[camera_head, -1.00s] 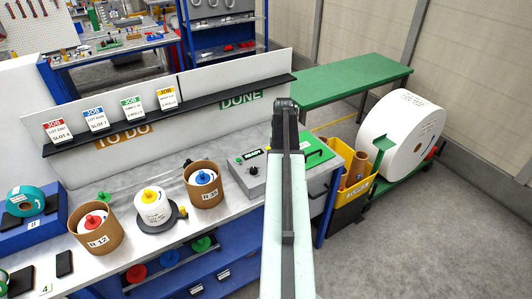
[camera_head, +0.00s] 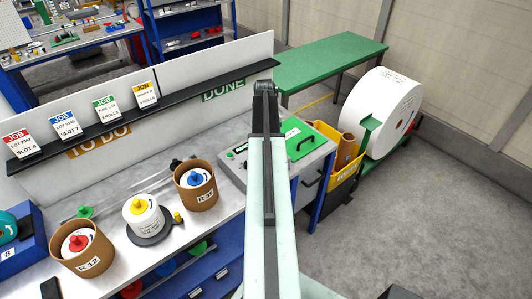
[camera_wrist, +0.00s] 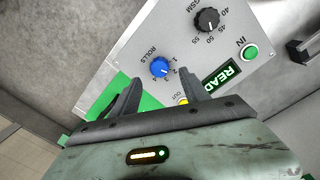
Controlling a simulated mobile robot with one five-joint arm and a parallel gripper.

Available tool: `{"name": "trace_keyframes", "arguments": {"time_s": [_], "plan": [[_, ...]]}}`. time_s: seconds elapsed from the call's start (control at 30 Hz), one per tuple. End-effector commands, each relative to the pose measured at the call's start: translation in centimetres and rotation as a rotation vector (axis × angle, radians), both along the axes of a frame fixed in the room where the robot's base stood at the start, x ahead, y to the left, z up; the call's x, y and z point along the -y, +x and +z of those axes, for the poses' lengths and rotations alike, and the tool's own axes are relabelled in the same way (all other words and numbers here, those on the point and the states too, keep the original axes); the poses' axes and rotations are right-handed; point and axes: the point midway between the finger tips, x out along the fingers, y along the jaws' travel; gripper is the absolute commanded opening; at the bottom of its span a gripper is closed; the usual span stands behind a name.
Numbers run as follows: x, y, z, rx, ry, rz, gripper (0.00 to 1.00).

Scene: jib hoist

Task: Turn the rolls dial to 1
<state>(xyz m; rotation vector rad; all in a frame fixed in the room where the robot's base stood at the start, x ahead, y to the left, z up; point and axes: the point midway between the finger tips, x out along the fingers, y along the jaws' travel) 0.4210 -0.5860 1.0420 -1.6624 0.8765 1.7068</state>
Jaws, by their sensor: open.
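The blue rolls dial (camera_wrist: 160,67) is on a light grey control panel (camera_wrist: 150,35) in the wrist view, with the numbers 1 to 4 printed around its right and lower side. I cannot tell for sure which number its pointer marks. My gripper (camera_wrist: 162,86) is open, its two dark fingers pointing at the panel just below the dial in the picture. Nothing is between the fingers, and they look clear of the dial. In the head view my gripper (camera_head: 265,86) is extended in front of the machine (camera_head: 236,158); the dial is hidden there behind my arm.
A black GSM dial (camera_wrist: 207,20), a green IN button (camera_wrist: 250,53), a READY display (camera_wrist: 222,76) and a partly hidden yellow OUT button (camera_wrist: 184,101) share the panel. A yellow bin (camera_head: 343,165) stands right of the machine.

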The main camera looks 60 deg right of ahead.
Motion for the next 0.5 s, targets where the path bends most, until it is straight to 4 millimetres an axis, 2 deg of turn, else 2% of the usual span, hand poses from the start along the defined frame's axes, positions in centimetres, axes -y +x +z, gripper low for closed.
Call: {"name": "trace_keyframes", "arguments": {"time_s": [0.03, 0.2, 0.3, 0.5], "plan": [[0.0, 0.0, -1.9, 0.000, 0.000, 0.001, 0.53], [0.0, 0.0, -4.7, 0.000, 0.000, 0.003, 0.53], [0.0, 0.0, -5.4, 0.000, 0.000, 0.003, 0.53], [0.0, 0.0, -5.1, 0.000, 0.000, 0.004, 0.53]]}}
